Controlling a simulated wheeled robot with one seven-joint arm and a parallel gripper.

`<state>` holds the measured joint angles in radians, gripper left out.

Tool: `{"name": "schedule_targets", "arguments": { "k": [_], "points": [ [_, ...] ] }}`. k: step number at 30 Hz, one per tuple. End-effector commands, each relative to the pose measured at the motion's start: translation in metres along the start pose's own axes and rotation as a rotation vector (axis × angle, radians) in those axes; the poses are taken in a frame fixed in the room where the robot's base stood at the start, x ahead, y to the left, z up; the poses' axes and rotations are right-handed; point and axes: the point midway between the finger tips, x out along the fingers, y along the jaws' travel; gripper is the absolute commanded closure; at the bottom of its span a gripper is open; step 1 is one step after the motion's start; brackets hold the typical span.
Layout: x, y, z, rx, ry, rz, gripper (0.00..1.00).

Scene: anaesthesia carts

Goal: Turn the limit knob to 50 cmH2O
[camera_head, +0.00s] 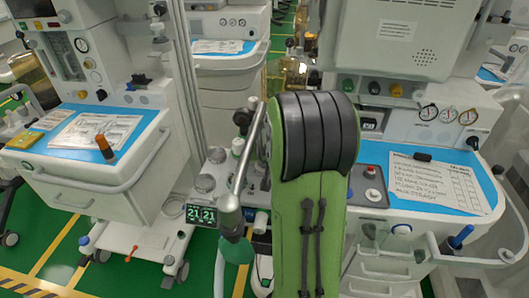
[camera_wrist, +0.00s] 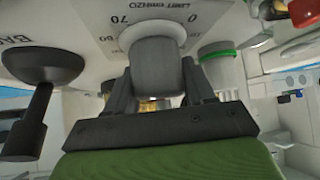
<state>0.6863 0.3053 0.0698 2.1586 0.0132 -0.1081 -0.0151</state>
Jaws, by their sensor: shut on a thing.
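The limit knob (camera_wrist: 157,65) is a grey, rounded knob at the top middle of the wrist view. It sits on a pale round dial plate (camera_wrist: 140,29) marked LIMIT CMH2O, with 70 at left and 0 at right. My gripper (camera_wrist: 158,83) has its dark fingers on both sides of the knob and is shut on it. The knob hides part of the scale, and I cannot read which value it points to. In the head view my green and black arm covers the gripper and the knob.
A black mushroom-shaped lever (camera_wrist: 42,66) stands close left of my gripper, by a partly cut-off label. A clear canister with a green rim (camera_wrist: 220,66) is close at right.

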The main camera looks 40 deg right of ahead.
Motion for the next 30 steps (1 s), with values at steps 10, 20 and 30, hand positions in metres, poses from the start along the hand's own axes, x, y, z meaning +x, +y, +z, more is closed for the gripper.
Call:
{"name": "schedule_targets", "arguments": {
  "k": [10,20,30],
  "points": [
    [0.0001,0.0,0.0005,-0.001,-0.002,-0.001,0.26],
    [-0.0009,0.0018,-0.0004,-0.069,-0.003,-0.073,0.26],
    [-0.0044,-0.0035,-0.0025,-0.398,-0.001,-0.412,0.26]
  ]
}}
